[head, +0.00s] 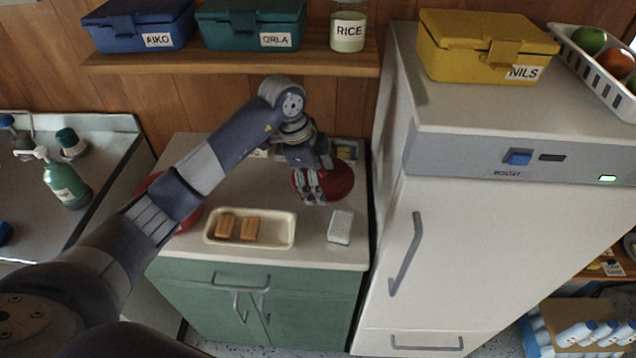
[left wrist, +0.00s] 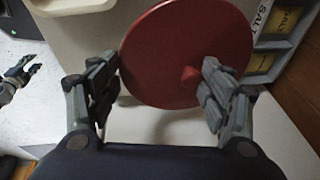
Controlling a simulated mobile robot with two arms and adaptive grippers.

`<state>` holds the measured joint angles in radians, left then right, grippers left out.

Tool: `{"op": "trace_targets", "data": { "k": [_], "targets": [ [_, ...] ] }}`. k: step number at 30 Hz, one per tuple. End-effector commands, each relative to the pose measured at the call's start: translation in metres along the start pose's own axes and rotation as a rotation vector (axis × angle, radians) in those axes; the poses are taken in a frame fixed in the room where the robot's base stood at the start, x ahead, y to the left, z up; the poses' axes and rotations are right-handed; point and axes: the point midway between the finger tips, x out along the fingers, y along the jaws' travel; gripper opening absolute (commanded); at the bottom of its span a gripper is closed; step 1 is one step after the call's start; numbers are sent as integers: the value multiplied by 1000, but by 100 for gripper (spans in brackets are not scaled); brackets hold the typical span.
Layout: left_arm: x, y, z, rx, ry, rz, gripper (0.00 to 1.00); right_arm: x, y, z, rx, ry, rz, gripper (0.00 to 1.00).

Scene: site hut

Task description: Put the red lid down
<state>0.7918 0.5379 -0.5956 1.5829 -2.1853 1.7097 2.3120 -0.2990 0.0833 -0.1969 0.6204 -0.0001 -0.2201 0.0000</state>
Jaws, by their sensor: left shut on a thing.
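The red lid (head: 340,182) is a round disc with a small knob, over the back right of the counter (head: 300,225). My left gripper (head: 314,198) is in front of it and hides part of it. In the left wrist view the lid (left wrist: 170,40) lies between and beyond the fingers of the left gripper (left wrist: 158,72), its knob against the right-hand finger. The gripper is shut on the lid; whether the lid touches the counter I cannot tell. My right gripper shows small at the left edge of the left wrist view (left wrist: 28,68); its jaws are unclear.
A cream tray (head: 222,243) with two brown blocks and a pale block (head: 340,227) stand at the counter's front. A red round thing (head: 190,217) is mostly hidden behind my left arm. A white fridge (head: 450,240) rises at right; a shelf (head: 230,62) hangs above.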

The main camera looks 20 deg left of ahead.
Motion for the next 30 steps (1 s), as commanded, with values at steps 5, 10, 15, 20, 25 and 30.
{"op": "trace_targets", "data": {
  "k": [5, 10, 15, 20, 25, 30],
  "targets": [
    [21, 4, 5, -1, 0, 3, 49, -11, 0, 0, 0, -1, 0, 36],
    [23, 4, 6, 0, 0, 0, 49, -10, -1, 0, -1, -2, -1, 36],
    [26, 4, 7, -1, 0, 0, 49, -8, -2, 0, -3, -2, -3, 36],
    [31, 5, 8, -1, 0, 0, 49, -6, -4, 0, -2, -1, -5, 36],
    [34, 6, 9, -1, -1, 1, 74, -4, -7, 0, -1, 0, -8, 36],
    [34, 6, 9, -1, 0, 1, 92, -5, -7, -1, -1, 0, -9, 36]
  ]
}}
